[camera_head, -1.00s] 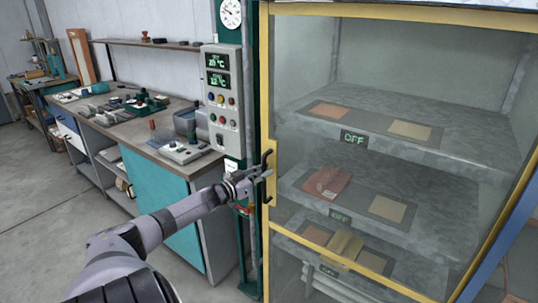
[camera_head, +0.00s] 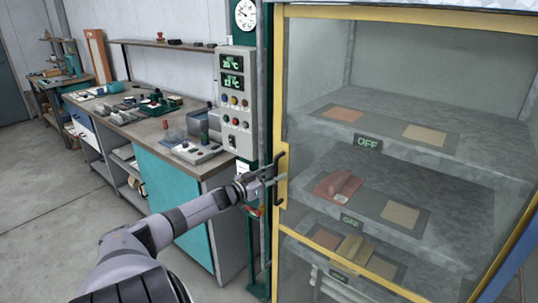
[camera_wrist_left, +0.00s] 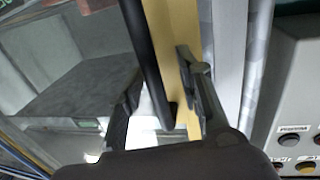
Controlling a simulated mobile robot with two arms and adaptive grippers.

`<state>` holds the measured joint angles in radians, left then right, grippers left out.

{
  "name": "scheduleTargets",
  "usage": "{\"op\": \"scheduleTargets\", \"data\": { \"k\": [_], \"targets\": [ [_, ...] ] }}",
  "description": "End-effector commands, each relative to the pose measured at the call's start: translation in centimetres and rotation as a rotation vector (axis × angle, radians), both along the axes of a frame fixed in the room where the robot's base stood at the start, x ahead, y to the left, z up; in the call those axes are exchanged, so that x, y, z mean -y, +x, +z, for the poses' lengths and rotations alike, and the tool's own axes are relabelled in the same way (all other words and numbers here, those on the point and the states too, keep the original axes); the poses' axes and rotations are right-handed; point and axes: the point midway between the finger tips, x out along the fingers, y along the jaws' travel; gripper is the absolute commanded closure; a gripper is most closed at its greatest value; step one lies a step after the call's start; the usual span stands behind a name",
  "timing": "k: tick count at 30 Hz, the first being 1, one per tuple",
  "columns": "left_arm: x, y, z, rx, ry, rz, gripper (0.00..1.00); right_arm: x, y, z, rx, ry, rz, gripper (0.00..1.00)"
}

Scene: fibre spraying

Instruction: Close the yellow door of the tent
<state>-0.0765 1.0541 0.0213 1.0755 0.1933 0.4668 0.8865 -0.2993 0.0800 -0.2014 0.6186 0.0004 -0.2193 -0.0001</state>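The tent's yellow door (camera_head: 280,120) is a yellow frame with a clear pane. It stands across the tent front, its left edge beside the teal post; I cannot tell whether it is fully shut. A black upright handle (camera_head: 280,178) is on its left edge. My left gripper (camera_head: 268,182) is at this handle. In the left wrist view, the black handle bar (camera_wrist_left: 150,60) passes between the fingers of my left gripper (camera_wrist_left: 158,66). The fingers are apart, with a gap beside the bar. The yellow frame (camera_wrist_left: 180,25) shows behind it. My right gripper is out of view.
Behind the pane are shelves with coloured squares and OFF displays (camera_head: 367,142). A control box (camera_head: 237,100) is on the post left of the door. A workbench (camera_head: 165,140) with tools runs along the left. Grey floor (camera_head: 60,215) is free at lower left.

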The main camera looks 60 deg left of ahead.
Motion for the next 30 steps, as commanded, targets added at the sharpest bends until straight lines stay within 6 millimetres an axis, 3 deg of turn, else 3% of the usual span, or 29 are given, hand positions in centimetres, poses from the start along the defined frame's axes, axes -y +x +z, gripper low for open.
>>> {"op": "scheduleTargets", "data": {
  "k": [8, 30],
  "targets": [
    [0.2, -1.9, -0.2, -0.003, 0.0, -0.001, 0.67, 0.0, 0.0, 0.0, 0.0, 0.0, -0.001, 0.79],
    [0.9, -11.1, -0.1, -0.003, -0.001, 0.002, 0.67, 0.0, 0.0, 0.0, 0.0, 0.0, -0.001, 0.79]
  ]
}}
